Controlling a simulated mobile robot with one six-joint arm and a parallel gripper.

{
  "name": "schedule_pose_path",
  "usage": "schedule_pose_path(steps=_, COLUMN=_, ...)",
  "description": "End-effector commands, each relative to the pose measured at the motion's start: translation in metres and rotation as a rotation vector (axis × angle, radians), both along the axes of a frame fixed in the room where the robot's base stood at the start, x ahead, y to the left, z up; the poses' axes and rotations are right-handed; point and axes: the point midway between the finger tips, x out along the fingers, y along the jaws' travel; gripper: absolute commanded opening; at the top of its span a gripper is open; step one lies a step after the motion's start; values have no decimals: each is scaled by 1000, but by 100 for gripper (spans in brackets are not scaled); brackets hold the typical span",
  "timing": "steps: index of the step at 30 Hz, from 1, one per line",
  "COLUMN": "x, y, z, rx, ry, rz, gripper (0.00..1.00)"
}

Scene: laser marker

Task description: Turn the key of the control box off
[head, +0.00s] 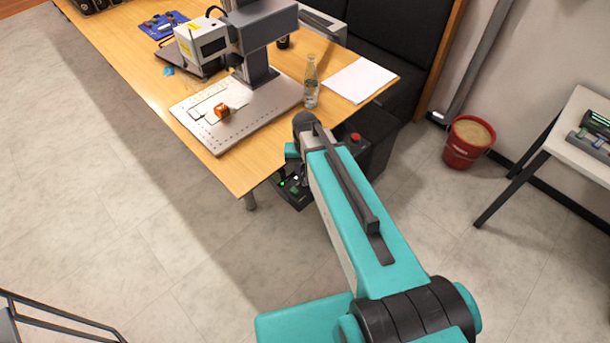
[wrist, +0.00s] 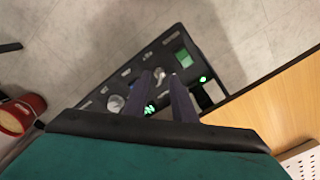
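The control box (wrist: 203,60) is a black panel in the wrist view, with knobs, a green display (wrist: 184,59) and green lights. In the head view part of the control box (head: 294,195) shows below the table corner, mostly hidden by my arm. My gripper (wrist: 160,76) points at the panel in the wrist view. Its two dark fingers stand apart, so it is open. A small silvery piece, possibly the key (wrist: 160,73), shows between the fingertips. I cannot tell its angle or whether a finger touches it.
The wooden table (head: 130,75) carries the laser marker (head: 262,30), its base plate, a glass bottle (head: 311,82) and paper (head: 358,79). Its edge runs close beside the control box. A red bucket (head: 468,142) and a white table stand to the right.

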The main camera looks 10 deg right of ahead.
Motion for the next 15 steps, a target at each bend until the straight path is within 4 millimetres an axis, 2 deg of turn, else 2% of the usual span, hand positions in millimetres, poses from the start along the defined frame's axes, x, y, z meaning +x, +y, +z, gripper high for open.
schedule_pose_path(steps=6, x=0, y=0, z=-10, rx=0, ry=0, rz=0, gripper=24)
schedule_pose_path(steps=15, x=0, y=0, z=-12, rx=0, ry=0, rz=0, gripper=24)
